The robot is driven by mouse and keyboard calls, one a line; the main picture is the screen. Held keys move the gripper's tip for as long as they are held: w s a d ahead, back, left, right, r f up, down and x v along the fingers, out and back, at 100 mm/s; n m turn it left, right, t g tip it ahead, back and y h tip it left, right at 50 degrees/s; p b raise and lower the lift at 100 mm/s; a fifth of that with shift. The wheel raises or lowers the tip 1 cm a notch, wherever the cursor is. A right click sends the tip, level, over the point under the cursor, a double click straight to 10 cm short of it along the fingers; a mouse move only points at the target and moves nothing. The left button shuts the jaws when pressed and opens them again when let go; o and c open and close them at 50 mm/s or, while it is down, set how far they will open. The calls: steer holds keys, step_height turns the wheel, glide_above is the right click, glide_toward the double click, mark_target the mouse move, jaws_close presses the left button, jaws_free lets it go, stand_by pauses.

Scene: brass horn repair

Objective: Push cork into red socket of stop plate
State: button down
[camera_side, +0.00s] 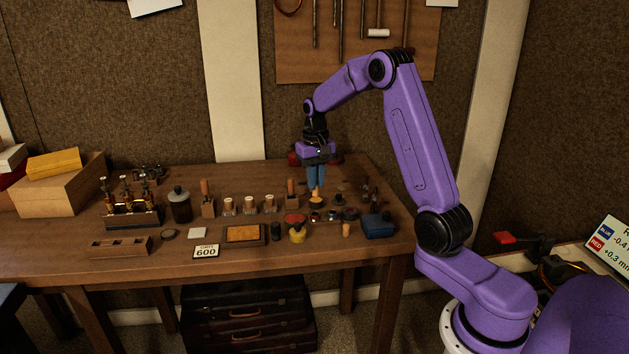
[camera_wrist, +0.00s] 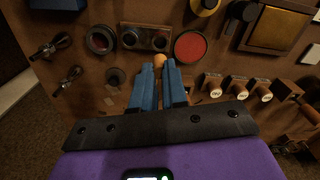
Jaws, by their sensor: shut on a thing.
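My gripper (camera_side: 316,186) points down above the right part of the bench. It is shut on the cork (camera_side: 316,196), a small tan-orange piece at the fingertips. In the wrist view the cork (camera_wrist: 159,59) shows between the tips of my blue fingers (camera_wrist: 160,72). The stop plate (camera_wrist: 145,36) is a brown bar with two round sockets, just beyond the cork in that view. Its right socket (camera_wrist: 158,42) looks reddish and lies nearest the cork. The cork appears apart from the plate, though the exact gap is hard to tell. In the side view the plate (camera_side: 324,216) is small.
A red round pad (camera_wrist: 190,46) lies right of the plate, a dark ring-shaped dish (camera_wrist: 100,39) left.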

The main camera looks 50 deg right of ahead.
mark_target(316, 195)
steer(key=shift+f, duration=2.4)
steer(key=shift+f, duration=1.45)
steer(key=c, duration=0.8)
jaws_free()
steer(key=shift+o, duration=0.2)
steer(key=shift+r, duration=3.5)
steer(key=shift+a, duration=0.1)
